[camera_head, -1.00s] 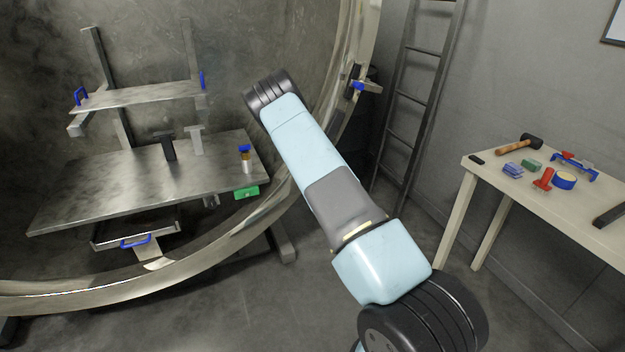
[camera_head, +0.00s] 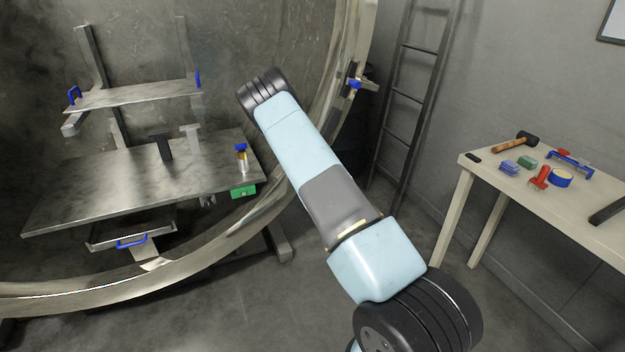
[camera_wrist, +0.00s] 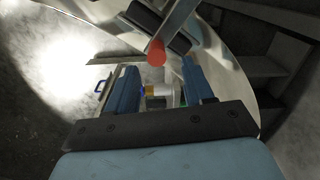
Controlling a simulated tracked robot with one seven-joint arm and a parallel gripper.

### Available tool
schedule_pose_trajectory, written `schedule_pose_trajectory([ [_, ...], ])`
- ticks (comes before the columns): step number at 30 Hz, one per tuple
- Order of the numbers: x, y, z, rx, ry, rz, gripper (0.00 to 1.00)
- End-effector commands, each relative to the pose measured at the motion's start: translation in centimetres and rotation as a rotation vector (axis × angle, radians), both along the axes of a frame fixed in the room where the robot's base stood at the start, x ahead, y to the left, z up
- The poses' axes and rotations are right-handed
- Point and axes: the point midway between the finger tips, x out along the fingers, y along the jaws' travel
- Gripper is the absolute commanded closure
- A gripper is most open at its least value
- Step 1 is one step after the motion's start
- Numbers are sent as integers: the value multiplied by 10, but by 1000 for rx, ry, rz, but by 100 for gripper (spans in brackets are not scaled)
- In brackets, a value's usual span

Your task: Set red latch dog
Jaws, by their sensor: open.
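A red round-ended part (camera_wrist: 156,53), apparently the red latch dog's knob, shows in the wrist view on a grey metal bar (camera_wrist: 178,18) with dark blocks on both sides. My gripper (camera_wrist: 160,78) is open, its two blue fingers spread apart. The red end appears just past the fingertips, near the middle of the gap; I cannot tell whether it lies between them. Nothing is gripped. In the head view my gripper is out of sight beyond my arm, and no red latch shows on the chamber ring (camera_head: 345,125).
A blue-marked latch (camera_head: 355,84) sits on the ring's right side. Inside the chamber are a metal shelf (camera_head: 90,190) and a small bottle (camera_head: 241,160). A ladder (camera_head: 412,97) leans behind. A cream table (camera_head: 590,217) with tools stands at right.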

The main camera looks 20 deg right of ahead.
Motion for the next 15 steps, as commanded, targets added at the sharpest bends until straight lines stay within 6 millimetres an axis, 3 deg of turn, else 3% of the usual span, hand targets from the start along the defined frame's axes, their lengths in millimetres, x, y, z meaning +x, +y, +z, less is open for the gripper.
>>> schedule_pose_trajectory([
  [9,-60,-2,0,0,3,0,48],
  [15,-80,-3,1,0,1,1,48],
])
